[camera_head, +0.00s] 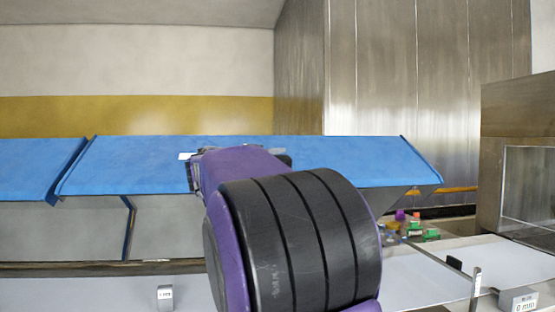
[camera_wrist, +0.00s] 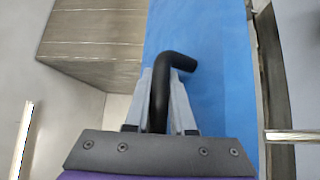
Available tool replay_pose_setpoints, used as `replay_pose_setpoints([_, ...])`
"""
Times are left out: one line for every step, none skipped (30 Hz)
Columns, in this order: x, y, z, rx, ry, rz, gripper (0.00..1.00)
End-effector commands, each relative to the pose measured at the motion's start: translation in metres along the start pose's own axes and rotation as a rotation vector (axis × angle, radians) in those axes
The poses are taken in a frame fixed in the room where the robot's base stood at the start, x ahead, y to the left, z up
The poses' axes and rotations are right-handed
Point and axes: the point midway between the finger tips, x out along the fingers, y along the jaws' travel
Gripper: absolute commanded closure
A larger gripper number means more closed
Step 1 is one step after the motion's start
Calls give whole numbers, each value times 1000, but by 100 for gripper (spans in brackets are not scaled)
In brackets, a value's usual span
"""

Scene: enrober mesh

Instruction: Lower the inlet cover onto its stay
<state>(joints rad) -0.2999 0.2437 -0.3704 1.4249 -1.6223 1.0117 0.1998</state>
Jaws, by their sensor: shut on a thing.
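A wide blue panel (camera_head: 345,158), which looks like the inlet cover, spans the middle of the head view and slopes toward me. Blue surface (camera_wrist: 215,100) also fills the middle of the wrist view. A black bent handle (camera_wrist: 178,60) lies in front of it. My gripper (camera_wrist: 161,76) is shut on this handle, with one grey finger on each side. In the head view my purple and black arm hides the gripper and the handle. I cannot tell how the handle joins the panel. I cannot pick out the stay.
A second blue panel (camera_head: 40,165) lies to the left, across a narrow gap. Small coloured pieces (camera_head: 410,226) lie beyond the right end. Marked blocks (camera_head: 519,300) and (camera_head: 165,297) stand along the front. A brown-grey cabinet (camera_head: 518,150) stands at far right.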

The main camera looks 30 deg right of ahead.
Motion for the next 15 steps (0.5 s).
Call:
replay_pose_setpoints([0,4,0,5,2,6,100])
replay_pose_setpoints([0,5,0,5,2,6,100])
replay_pose_setpoints([0,5,0,5,2,6,74])
replay_pose_setpoints([0,5,0,5,2,7,69])
replay_pose_setpoints([0,5,0,5,2,6,66])
replay_pose_setpoints([0,5,0,5,2,6,66])
replay_pose_setpoints([0,5,0,5,2,6,66])
replay_pose_setpoints([0,4,0,4,1,6,66])
replay_pose_setpoints([0,4,0,4,1,5,66])
replay_pose_setpoints([0,4,0,4,1,5,66])
replay_pose_setpoints([0,4,0,4,1,5,66])
replay_pose_setpoints([0,4,0,4,1,5,66])
replay_pose_setpoints([-1,4,0,4,2,5,66])
replay_pose_setpoints([-2,3,0,4,2,5,66])
replay_pose_setpoints([-4,3,0,4,2,4,66])
